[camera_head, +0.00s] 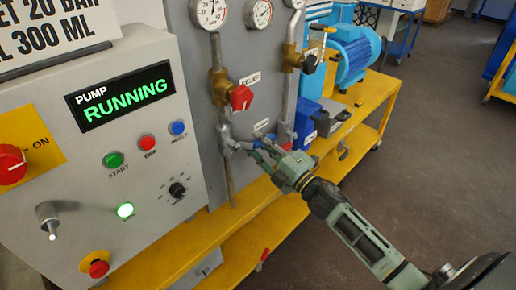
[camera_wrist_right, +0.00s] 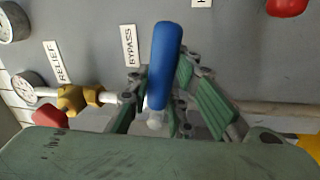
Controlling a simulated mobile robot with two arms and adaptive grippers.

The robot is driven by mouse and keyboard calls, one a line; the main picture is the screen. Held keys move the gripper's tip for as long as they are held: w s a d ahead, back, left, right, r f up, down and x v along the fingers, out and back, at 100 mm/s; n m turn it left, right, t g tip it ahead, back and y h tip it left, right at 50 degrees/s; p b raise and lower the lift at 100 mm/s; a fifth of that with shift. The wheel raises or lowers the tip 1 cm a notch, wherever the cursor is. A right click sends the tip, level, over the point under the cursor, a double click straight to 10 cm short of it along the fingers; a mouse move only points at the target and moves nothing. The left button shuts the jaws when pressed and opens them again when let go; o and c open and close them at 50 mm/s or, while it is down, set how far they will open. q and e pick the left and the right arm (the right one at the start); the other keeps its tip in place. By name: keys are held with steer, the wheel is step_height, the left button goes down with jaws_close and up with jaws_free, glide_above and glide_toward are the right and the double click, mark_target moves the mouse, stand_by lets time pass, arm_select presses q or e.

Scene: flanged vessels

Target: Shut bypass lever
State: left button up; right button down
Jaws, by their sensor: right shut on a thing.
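The bypass lever (camera_wrist_right: 165,60) has a blue handle. In the right wrist view it stands nearly upright, leaning slightly right, beside the label reading BYPASS (camera_wrist_right: 128,45). My right gripper (camera_wrist_right: 163,88) has its green fingers on both sides of the lever's lower part and is shut on it. My left gripper is not in view.
A red-handled valve (camera_head: 241,97) and gauges (camera_head: 209,13) sit above the gripper. The control box (camera_head: 125,160) at left shows PUMP RUNNING. A blue motor (camera_head: 355,52) stands behind on the yellow frame (camera_head: 376,100).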

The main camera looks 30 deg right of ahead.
steer(key=shift+w+d+r+n+y, duration=0.15)
steer(key=shift+r+n+y, duration=0.25)
steer(key=shift+r+n, duration=0.65)
steer(key=shift+n, duration=0.25)
steer(key=c, duration=1.6)
jaws_free()
steer(key=shift+f, duration=0.1)
steer(key=shift+o, duration=0.2)
steer(key=shift+f, duration=0.15)
steer(key=shift+s+f, duration=0.2)
steer(key=shift+s, duration=0.25)
steer(key=v, duration=1.1)
steer(key=shift+r, duration=0.15)
steer(key=shift+s+d, duration=0.1)
steer(key=shift+s, duration=0.05)
